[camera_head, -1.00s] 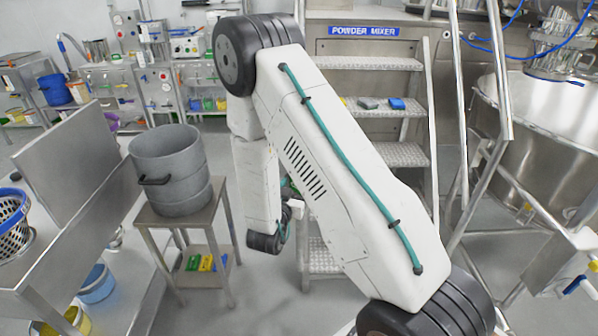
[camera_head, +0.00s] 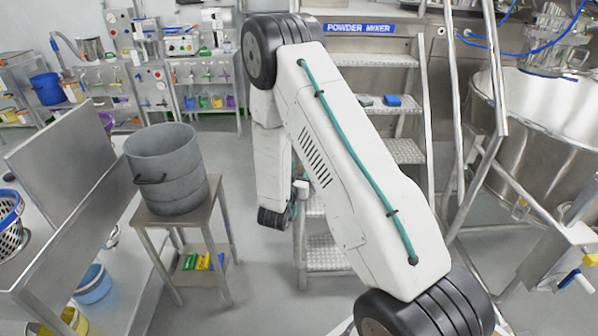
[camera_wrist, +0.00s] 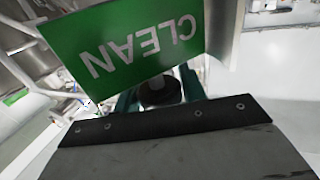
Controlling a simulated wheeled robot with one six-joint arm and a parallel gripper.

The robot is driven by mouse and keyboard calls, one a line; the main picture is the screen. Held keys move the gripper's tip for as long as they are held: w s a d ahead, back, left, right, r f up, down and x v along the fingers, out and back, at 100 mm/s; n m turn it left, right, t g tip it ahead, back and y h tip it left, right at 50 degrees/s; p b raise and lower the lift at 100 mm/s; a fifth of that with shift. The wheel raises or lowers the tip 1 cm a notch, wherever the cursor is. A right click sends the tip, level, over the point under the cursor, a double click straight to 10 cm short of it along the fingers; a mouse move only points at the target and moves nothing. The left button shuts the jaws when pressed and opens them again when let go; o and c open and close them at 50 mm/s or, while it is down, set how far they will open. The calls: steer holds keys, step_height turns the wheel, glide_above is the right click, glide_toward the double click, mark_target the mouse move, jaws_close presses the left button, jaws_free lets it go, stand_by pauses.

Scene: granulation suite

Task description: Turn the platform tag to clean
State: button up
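The platform tag (camera_wrist: 135,45) is a green plate with white letters reading CLEAN, upside down and tilted in the wrist view. It fills the upper middle, and a pale panel borders its right end. My gripper (camera_wrist: 158,98) shows as two teal fingers just below the tag, on either side of a dark round part. The fingertips are partly hidden, so I cannot tell whether they grip anything. In the head view, my gripper (camera_head: 293,208) is small and mostly behind my arm, beside the metal steps. A small whitish box (camera_head: 300,188) is close to it.
Metal steps (camera_head: 400,150) under the POWDER MIXER sign (camera_head: 361,28) rise behind my arm, with rails at the right. A grey bin (camera_head: 168,170) stands on a small metal table at the left. Open floor lies between that table and the steps.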

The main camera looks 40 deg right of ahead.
steer(key=c, duration=0.4)
steer(key=shift+n+t+y, duration=0.4)
steer(key=shift+t, duration=0.1)
steer(key=n+t+y, duration=0.3)
steer(key=y, duration=0.1)
steer(key=shift+w+a+n+t, duration=0.1)
steer(key=shift+n+t, duration=0.2)
steer(key=shift+w+a+n+t+y, duration=0.15)
steer(key=shift+n+t+y, duration=0.3)
steer(key=shift+n+y, duration=0.6)
steer(key=shift+s+a+n+t+y, duration=0.15)
steer(key=shift+n+t+y, duration=0.35)
steer(key=shift+y, duration=1)
steer(key=shift+w+a+n+t+y, duration=0.15)
steer(key=shift+n+t+y, duration=0.2)
steer(key=shift+n+y, duration=0.75)
steer(key=shift+y, duration=0.35)
steer(key=o, duration=1)
steer(key=shift+c, duration=0.2)
